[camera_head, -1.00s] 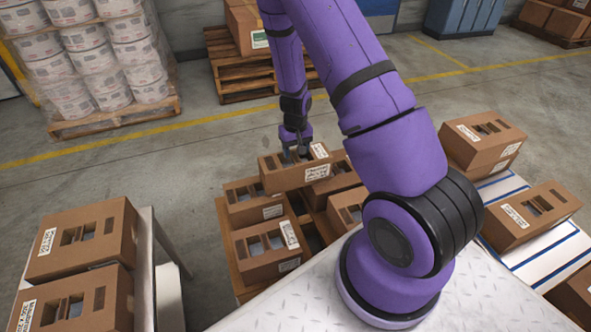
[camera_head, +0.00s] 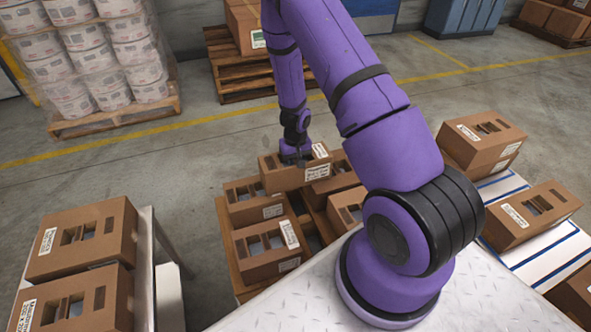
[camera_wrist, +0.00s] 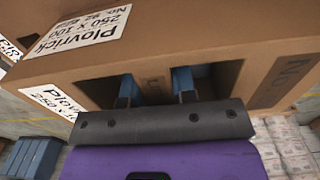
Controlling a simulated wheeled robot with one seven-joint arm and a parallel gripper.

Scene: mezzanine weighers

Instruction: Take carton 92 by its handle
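Carton 92 (camera_head: 283,181) is a brown box with cut-outs in its top and white labels, on top of the stack at the middle. In the wrist view, carton 92 (camera_wrist: 200,40) shows a label reading "Plovrick" and "No. 92". Its handle (camera_wrist: 155,88) is the cardboard strip between two openings. My gripper (camera_head: 296,162) is down at the carton's top. In the wrist view, the blue fingers of my gripper (camera_wrist: 156,92) reach into the openings, one on each side of the handle. They look apart, not visibly clamped on it. The fingertips are hidden inside the carton.
Several similar cartons (camera_head: 265,252) sit below and around it on a wooden pallet (camera_head: 225,239). More cartons stand on a left table (camera_head: 147,240) and on a white and blue surface at right (camera_head: 500,188).

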